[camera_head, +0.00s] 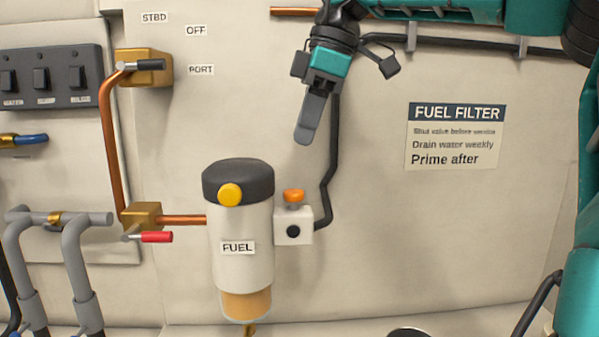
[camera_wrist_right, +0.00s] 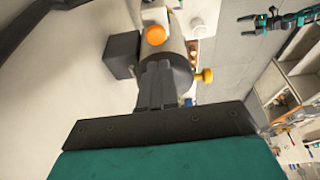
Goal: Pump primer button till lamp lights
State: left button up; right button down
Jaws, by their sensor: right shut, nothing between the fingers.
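The fuel filter (camera_head: 243,240) is a pale cylinder with a black head, upright on the wall. A yellow round knob (camera_head: 229,195) sits on the front of its head. To its right, a small white block (camera_head: 294,232) carries an orange button (camera_head: 294,195) on top and a dark round spot on its front. I cannot tell which part is the primer or the lamp. My right gripper (camera_head: 305,134) is shut and empty, pointing down above the orange button, apart from it. In the right wrist view, the orange button (camera_wrist_right: 155,34) and yellow knob (camera_wrist_right: 203,76) show beyond the fingers. My left gripper appears small there (camera_wrist_right: 250,24).
Copper pipe (camera_head: 110,145) and two brass valves, with black (camera_head: 150,65) and red (camera_head: 157,237) handles, are left of the filter. A black hose (camera_head: 327,180) runs to the white block. A switch panel (camera_head: 45,77) is far left. A FUEL FILTER sign (camera_head: 455,137) is right.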

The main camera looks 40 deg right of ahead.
aim_at(292, 191)
jog(key=x, duration=0.6)
jog(key=shift+s+d+f, duration=0.15)
jog(key=shift+s+d, duration=0.05)
jog(key=shift+d, duration=0.05)
jog(key=shift+f, duration=0.5)
